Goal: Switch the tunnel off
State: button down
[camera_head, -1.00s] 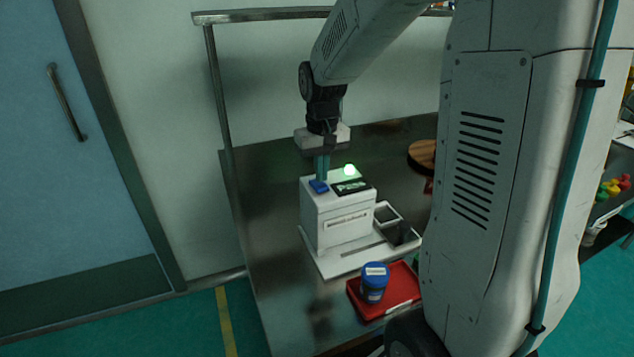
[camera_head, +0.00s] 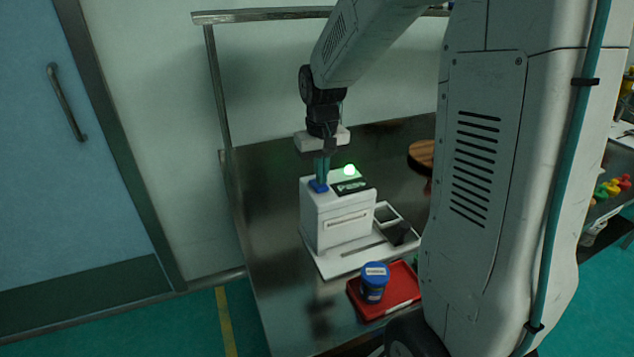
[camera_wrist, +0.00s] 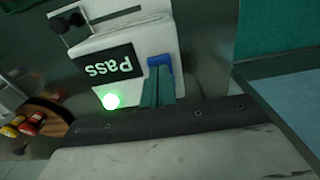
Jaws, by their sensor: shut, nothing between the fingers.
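The tunnel (camera_head: 335,220) is a white box on the metal table, with a slot-like label on its front. On its top are a blue button (camera_head: 318,187), a dark display and a lit green lamp (camera_head: 349,169). In the wrist view the display (camera_wrist: 108,66) reads "Pass", and the green lamp (camera_wrist: 111,101) glows beside it. My gripper (camera_head: 321,178) is shut and empty, pointing down over the blue button. In the wrist view its teal fingers (camera_wrist: 157,88) reach the blue button (camera_wrist: 160,61) and partly cover it. I cannot tell whether the button is pressed in.
A round wooden stand (camera_head: 421,153) is behind to the right. A metal rail (camera_head: 215,90) runs along the table's left and back.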

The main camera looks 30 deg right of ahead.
jog(key=shift+f, duration=0.6)
jog(key=shift+r, duration=3.5)
jog(key=shift+s, duration=0.1)
jog(key=s+a+r, duration=0.1)
jog(key=s+a, duration=0.2)
jog(key=s, duration=0.5)
jog(key=s+a+r+n, duration=0.1)
jog(key=s+a, duration=0.3)
jog(key=s, duration=0.4)
jog(key=s+a+r+n+t, duration=0.1)
jog(key=s+a+r, duration=0.1)
jog(key=s, duration=0.6)
jog(key=shift+s+a, duration=0.3)
jog(key=shift+a, duration=0.45)
